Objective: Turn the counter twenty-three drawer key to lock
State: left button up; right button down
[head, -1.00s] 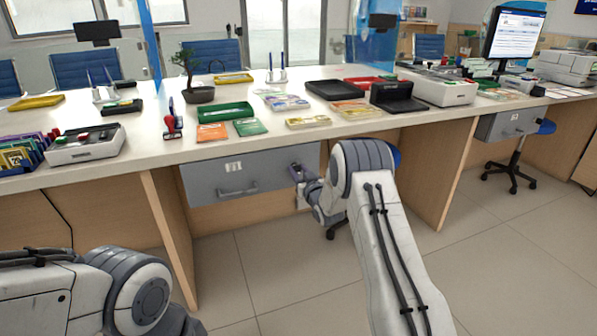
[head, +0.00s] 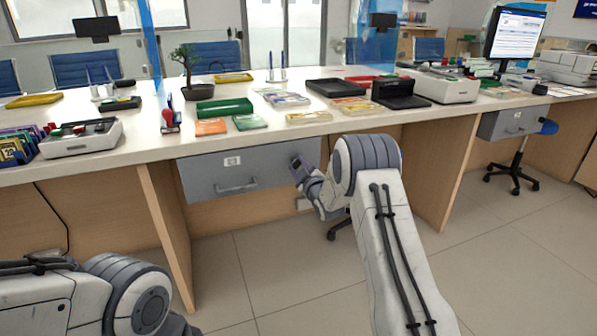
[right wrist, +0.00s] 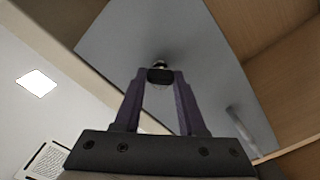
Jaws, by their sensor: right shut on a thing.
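The grey drawer (head: 205,180) hangs under the counter, with a small label too small to read and a bar handle (head: 237,187). It looks closed. My right gripper (head: 297,163) is at the drawer front's upper right corner. In the right wrist view, its purple fingers are shut on the dark head of the key (right wrist: 160,76). The key points at a round metal lock (right wrist: 160,64) in the grey drawer front (right wrist: 195,45); how deep it sits is hidden. My left arm shows at the lower left, its gripper out of view.
The white countertop (head: 350,127) above holds a green tray (head: 225,108), a stamp (head: 170,118), banknote bundles (head: 309,117) and a black device (head: 398,93). Wooden panels (head: 165,225) flank the drawer. A second grey drawer (head: 512,122) is at the right. The floor in front is clear.

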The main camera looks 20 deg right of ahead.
jog(key=n+b, duration=0.1)
jog(key=n, duration=0.1)
jog(key=n+b, duration=0.2)
jog(key=n, duration=0.1)
jog(key=shift+a+f+n, duration=0.1)
jog(key=shift+f+n, duration=0.1)
jog(key=shift+n, duration=0.1)
jog(key=shift+n+b, duration=1.45)
jog(key=shift+n, duration=0.45)
jog(key=shift+r, duration=0.1)
jog(key=shift+c, duration=2.4)
grip_release()
jog(key=shift+s, duration=0.1)
jog(key=shift+s, duration=0.25)
jog(key=s+p, duration=0.2)
jog(key=s, duration=0.7)
jog(key=shift+s+d, duration=0.2)
jog(key=shift+s, duration=0.2)
